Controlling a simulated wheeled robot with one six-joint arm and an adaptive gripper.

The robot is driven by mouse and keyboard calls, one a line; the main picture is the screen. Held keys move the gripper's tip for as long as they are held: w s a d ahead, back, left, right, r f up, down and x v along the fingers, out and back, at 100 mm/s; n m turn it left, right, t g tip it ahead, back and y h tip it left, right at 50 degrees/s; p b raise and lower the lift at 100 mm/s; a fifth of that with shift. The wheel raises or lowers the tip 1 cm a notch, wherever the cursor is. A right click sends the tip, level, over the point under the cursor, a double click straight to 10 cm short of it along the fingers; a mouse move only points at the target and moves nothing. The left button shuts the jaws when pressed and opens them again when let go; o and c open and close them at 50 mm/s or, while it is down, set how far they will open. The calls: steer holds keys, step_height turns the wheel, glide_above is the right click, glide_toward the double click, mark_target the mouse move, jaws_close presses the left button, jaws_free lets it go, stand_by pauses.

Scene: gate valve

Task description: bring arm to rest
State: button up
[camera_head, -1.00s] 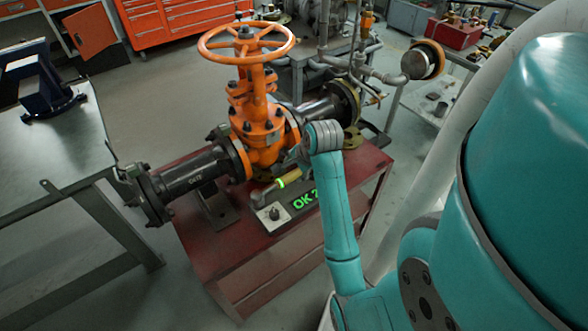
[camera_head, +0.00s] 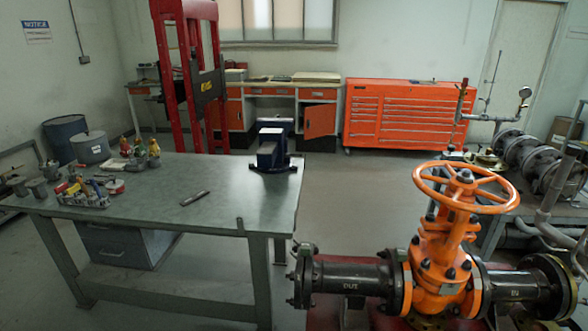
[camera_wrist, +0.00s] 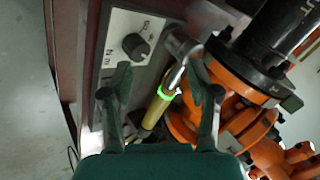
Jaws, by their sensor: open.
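My gripper (camera_wrist: 158,84) is open in the wrist view, with its two dark green fingers spread apart. Beyond and between the fingers, as seen, is a tool with a yellow handle, a glowing green ring and a metal head (camera_wrist: 168,92). I see no finger touching it. The orange gate valve (camera_head: 440,270) with its orange handwheel (camera_head: 466,188) stands at the lower right of the head view. Its orange body (camera_wrist: 232,108) is at the right of the wrist view. My arm and gripper are out of the head view.
A panel with a black knob (camera_wrist: 136,46) lies near the left finger. In the head view, a grey workbench (camera_head: 215,225) holds a blue vise (camera_head: 271,150) and small items. An orange tool cabinet (camera_head: 400,115) stands behind, with open floor before it.

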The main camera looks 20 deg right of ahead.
steer(key=s+a+f+n+t, duration=0.15)
steer(key=s+a+n, duration=0.25)
steer(key=a, duration=0.4)
steer(key=s+a+n+t, duration=0.25)
steer(key=a+n, duration=0.25)
steer(key=a, duration=0.4)
steer(key=s+a+r+n+t+y, duration=0.1)
steer(key=s+a+r+n+t, duration=0.1)
steer(key=s+a+r+n, duration=0.2)
steer(key=s+a+r+n+t+y, duration=0.2)
steer(key=s+a+r+n, duration=0.3)
steer(key=s, duration=0.6)
step_height(320, 180, up, 3)
steer(key=shift+f+n+y, duration=0.15)
steer(key=shift+n+y, duration=0.15)
steer(key=shift+n, duration=0.3)
